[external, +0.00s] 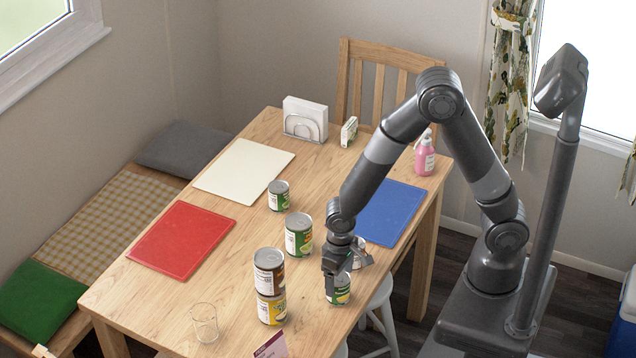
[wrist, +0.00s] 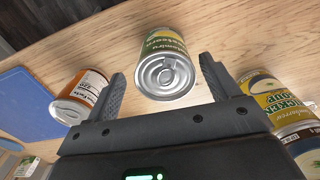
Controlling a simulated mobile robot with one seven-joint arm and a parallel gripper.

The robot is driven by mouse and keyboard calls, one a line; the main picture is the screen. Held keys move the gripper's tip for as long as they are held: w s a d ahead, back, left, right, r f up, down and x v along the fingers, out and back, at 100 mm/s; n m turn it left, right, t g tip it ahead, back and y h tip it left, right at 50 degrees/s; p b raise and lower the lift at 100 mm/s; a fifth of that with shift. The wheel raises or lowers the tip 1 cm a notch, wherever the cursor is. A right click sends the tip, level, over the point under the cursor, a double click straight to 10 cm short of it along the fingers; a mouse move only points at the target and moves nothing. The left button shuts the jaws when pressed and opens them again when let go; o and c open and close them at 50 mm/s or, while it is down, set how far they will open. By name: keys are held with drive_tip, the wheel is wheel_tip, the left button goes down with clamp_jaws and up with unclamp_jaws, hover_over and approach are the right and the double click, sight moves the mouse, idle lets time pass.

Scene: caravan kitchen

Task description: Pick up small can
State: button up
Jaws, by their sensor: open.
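My gripper (external: 336,283) points down over the table near its front right edge. In the wrist view my gripper (wrist: 163,72) is open, with one finger on each side of a green-and-yellow can (wrist: 165,66). This can (external: 343,292) stands upright and is partly hidden by the fingers in the external view. I cannot tell whether a finger touches it. A smaller green-and-white can (external: 279,197) stands alone farther back, near the middle of the table. A larger green can (external: 298,236) stands between it and my gripper.
A brown-labelled can (external: 269,270) is stacked on a yellow can (external: 271,309), left of my gripper. An orange-and-white can (wrist: 80,97) is close by. A clear glass (external: 204,322) stands front left. Red (external: 182,240), white (external: 243,170) and blue (external: 392,212) boards lie flat.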

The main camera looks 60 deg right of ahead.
drive_tip(key=shift+a+f, duration=0.15)
drive_tip(key=shift+f, duration=0.95)
drive_tip(key=shift+a+f, duration=0.15)
drive_tip(key=shift+f, duration=0.95)
drive_tip(key=shift+c, duration=0.2)
drive_tip(key=c, duration=1.1)
drive_tip(key=shift+r, duration=0.1)
drive_tip(key=shift+c, duration=0.2)
